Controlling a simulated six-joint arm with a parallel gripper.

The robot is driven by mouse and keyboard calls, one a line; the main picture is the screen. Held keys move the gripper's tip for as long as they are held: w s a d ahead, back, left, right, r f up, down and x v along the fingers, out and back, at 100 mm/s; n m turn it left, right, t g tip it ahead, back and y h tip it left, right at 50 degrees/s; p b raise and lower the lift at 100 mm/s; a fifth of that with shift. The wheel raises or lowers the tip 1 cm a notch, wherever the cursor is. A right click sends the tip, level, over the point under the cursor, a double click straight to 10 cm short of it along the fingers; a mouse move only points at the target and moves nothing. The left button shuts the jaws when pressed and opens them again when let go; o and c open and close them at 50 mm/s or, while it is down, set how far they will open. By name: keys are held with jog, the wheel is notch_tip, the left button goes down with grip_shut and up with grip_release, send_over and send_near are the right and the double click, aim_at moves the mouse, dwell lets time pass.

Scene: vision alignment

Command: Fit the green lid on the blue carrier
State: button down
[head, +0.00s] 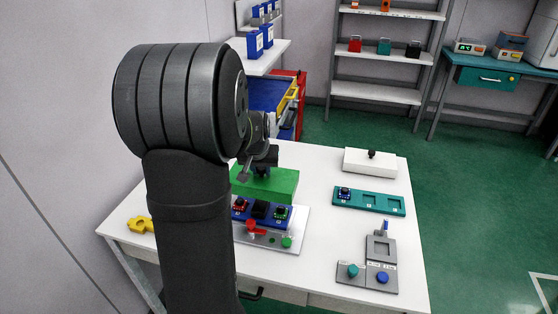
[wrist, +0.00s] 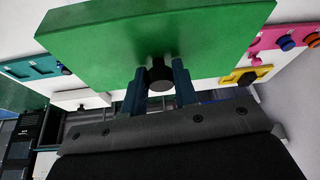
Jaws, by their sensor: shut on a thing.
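The green lid (head: 275,185) is a flat rectangular slab with a black knob. My gripper (head: 262,166) is shut on that knob. In the wrist view the green lid (wrist: 150,40) fills the upper middle, and my fingers (wrist: 160,84) stand on both sides of the knob. The blue carrier (head: 267,222) sits on a pale base plate on the table and holds dark, red and green-topped parts in a row. In the head view the lid appears just behind the carrier and raised; the exact gap is unclear. The wrist view does not show the carrier clearly.
A white block with a black knob (head: 369,165) lies at the back right. A teal tray (head: 386,204) holds one blue part. A grey fixture (head: 369,277) with knobs is at the front right. A yellow piece (head: 138,225) lies left; a pink plate (wrist: 265,37) shows in the wrist view.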

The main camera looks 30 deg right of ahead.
jog(key=shift+s+a, duration=0.2)
jog(key=shift+a, duration=0.4)
jog(key=shift+f, duration=0.15)
jog(key=shift+f, duration=5.2)
jog(key=c, duration=1.1)
grip_release()
jog(key=shift+o, duration=0.2)
jog(key=v, duration=1.7)
jog(key=shift+r, duration=0.2)
